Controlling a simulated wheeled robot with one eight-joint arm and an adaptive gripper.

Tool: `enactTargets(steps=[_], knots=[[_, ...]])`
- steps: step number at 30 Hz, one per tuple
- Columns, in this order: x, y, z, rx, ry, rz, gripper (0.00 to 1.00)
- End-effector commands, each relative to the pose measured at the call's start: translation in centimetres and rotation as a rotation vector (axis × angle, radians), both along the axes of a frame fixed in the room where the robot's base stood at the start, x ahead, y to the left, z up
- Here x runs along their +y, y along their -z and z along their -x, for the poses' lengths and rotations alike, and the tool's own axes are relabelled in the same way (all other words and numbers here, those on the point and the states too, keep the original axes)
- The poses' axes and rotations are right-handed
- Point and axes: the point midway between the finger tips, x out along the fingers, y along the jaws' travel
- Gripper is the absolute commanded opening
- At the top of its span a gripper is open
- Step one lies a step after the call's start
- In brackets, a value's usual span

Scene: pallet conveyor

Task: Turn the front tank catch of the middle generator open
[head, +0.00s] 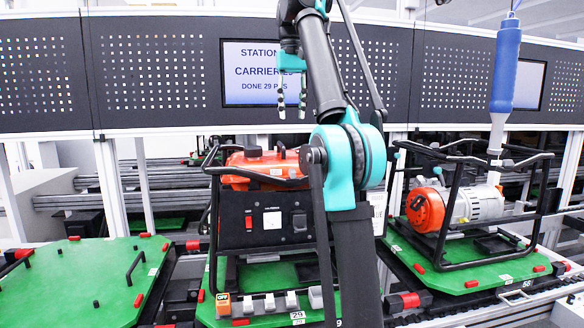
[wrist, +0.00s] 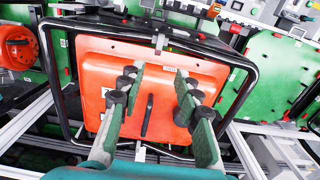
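The middle generator has an orange tank (head: 262,163) inside a black tube frame (wrist: 247,85), with a dark front panel (head: 250,222). In the wrist view the tank (wrist: 105,72) fills the middle, with a black bar-like handle (wrist: 148,115) on top. A small dark fitting at the tank's front edge (wrist: 160,43), beside the frame bar, looks like the front catch; its turn position is too small to tell. My gripper (head: 292,112) is open and empty, pointing down above the tank. Its fingers (wrist: 160,74) are apart, touching nothing visible.
A right-hand generator (head: 455,208) stands on its own green pallet. An empty green pallet (head: 75,285) lies at left. A blue hanging tool (head: 506,70) is at upper right. Behind is a panel with a screen (head: 262,75). My arm hides the middle generator's right side.

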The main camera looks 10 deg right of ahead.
Motion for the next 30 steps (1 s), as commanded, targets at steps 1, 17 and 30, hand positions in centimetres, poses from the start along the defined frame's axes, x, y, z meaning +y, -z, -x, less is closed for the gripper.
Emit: enactTargets(steps=[1,17,30], knots=[[0.0,0.3,0.0,0.0,0.0,0.0,0.34],[0.0,6.0,0.2,0.0,0.0,0.0,0.34],[0.0,13.1,0.2,0.0,0.0,0.0,0.34]])
